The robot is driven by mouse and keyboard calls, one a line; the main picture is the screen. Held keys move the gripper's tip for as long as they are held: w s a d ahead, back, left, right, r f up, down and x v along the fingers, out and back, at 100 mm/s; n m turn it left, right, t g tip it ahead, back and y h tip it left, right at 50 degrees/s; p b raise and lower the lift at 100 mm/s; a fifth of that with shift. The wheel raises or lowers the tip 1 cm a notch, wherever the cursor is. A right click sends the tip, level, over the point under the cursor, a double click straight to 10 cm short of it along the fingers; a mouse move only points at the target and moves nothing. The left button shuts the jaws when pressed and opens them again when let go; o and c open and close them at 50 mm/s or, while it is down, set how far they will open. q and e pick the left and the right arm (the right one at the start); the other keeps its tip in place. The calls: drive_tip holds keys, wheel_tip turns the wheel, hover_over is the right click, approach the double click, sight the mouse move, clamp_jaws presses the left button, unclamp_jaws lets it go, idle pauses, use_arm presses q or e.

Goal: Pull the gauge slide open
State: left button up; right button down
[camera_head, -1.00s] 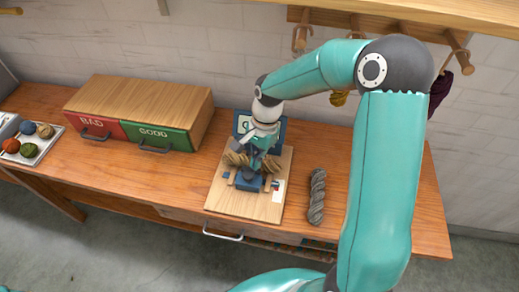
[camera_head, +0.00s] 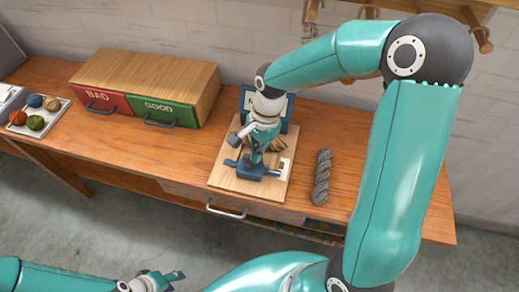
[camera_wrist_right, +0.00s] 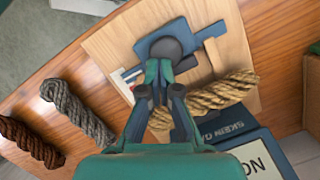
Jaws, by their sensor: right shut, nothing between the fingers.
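The gauge is a wooden board (camera_head: 222,178) on the bench with a blue sign (camera_head: 246,101) at its back. Its blue slide (camera_head: 232,163) lies crosswise near the board's front and also shows in the right wrist view (camera_wrist_right: 205,33), with a dark round knob (camera_wrist_right: 165,48). A tan twisted skein (camera_wrist_right: 220,94) lies across the board, apart from the slide. My right gripper (camera_head: 254,157) is shut and empty, its tips (camera_wrist_right: 158,68) close at the knob; contact is unclear. My left gripper (camera_head: 172,281) is low at the front, away from the bench, its fingers unclear.
A grey skein (camera_head: 322,177) lies right of the board. BAD (camera_head: 98,101) and GOOD (camera_head: 160,113) drawers stand to the left, beyond them a tray (camera_head: 63,115) of yarn balls. A brown skein (camera_wrist_right: 30,140) shows in the wrist view. A drawer handle (camera_head: 226,212) juts from the bench front.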

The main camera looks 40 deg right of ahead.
drive_tip(key=shift+s, duration=0.15)
drive_tip(key=p+v, duration=0.7)
drive_tip(key=v, duration=0.3)
drive_tip(key=shift+p, duration=0.4)
drive_tip(key=shift+f, duration=0.1)
